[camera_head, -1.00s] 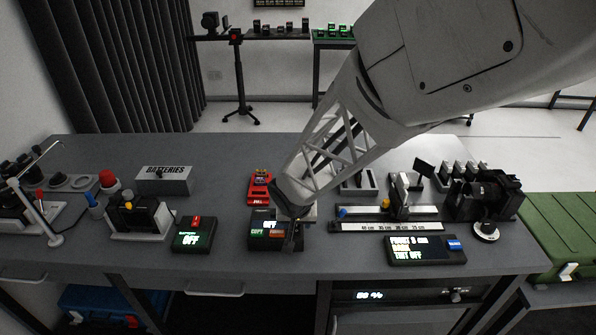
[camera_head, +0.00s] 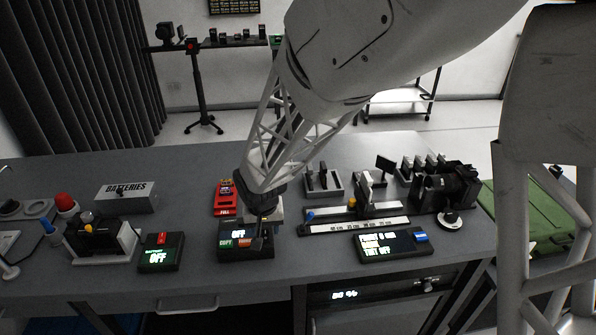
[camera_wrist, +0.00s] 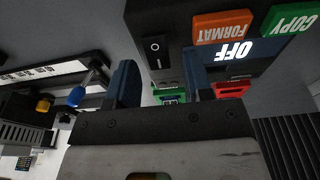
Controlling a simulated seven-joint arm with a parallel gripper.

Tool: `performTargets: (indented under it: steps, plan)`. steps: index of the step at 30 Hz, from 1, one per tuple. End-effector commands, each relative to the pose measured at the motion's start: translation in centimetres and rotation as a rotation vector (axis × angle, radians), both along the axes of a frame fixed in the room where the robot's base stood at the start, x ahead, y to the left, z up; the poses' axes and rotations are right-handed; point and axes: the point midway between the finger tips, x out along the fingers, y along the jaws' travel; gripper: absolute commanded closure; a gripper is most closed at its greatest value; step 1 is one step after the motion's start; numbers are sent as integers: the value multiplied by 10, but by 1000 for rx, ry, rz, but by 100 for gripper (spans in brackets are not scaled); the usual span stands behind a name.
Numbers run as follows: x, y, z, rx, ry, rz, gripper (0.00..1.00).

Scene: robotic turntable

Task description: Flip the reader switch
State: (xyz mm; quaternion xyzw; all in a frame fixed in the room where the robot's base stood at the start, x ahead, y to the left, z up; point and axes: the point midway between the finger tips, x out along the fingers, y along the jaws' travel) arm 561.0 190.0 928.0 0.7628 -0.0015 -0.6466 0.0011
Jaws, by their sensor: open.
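The reader is a dark box (camera_head: 230,252) near the front of the table, with a lit screen reading OFF and COPY and FORMAT buttons. In the wrist view, the reader switch (camera_wrist: 155,50) is a small black rocker with white marks, beside the orange FORMAT button (camera_wrist: 222,27). My gripper (camera_head: 262,232) is over the right part of the reader in the head view, hiding that side. In the wrist view, my gripper (camera_wrist: 161,80) is open, with its two dark fingers apart and the switch between and beyond their tips. Contact with the reader cannot be told.
A red unit (camera_head: 228,207) marked FULL sits behind the reader. A battery box (camera_head: 160,253) reading OFF stands to its left. A screen panel (camera_head: 392,244) and a ruled rail (camera_head: 350,226) lie to its right. A BATTERIES case (camera_head: 125,196) is at back left.

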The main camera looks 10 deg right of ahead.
Motion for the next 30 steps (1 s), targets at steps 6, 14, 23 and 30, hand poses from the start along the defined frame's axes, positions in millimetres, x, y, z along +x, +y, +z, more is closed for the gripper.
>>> performTargets:
  steps: [6, 14, 23, 30]
  plan:
    - [2, 0, -2, 1, 87, -1, 53]
    - [4, 0, -2, 4, 167, 1, 53]
    - [4, 1, 29, 5, 163, 1, 53]
    - [4, 1, 56, 4, 163, 1, 53]
